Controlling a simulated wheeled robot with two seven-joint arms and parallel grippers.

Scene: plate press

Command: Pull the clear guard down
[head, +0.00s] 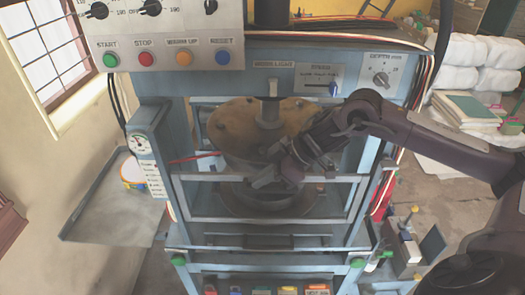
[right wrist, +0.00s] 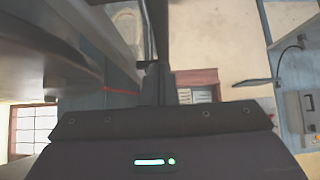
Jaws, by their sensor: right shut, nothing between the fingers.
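The clear guard (head: 212,178) is a see-through panel in a grey frame across the front of the blue press. Its top bar stands level below the round brass-coloured plate, and its lower bar crosses in front of the press bed. My right gripper (head: 265,180) reaches in from the right and is at the middle of the top bar, with its fingers shut and nothing between them. I cannot tell whether it touches the bar. In the right wrist view the fingers (right wrist: 157,82) are together, by a dark bar (right wrist: 157,28). My left gripper is not in view.
A control panel with a green start button (head: 107,60) hangs above left. A grey side tray (head: 110,213) holds a small tub (head: 131,172). Coloured blocks (head: 262,291) line the front below. Tools and bottles (head: 405,245) stand to the right of the press.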

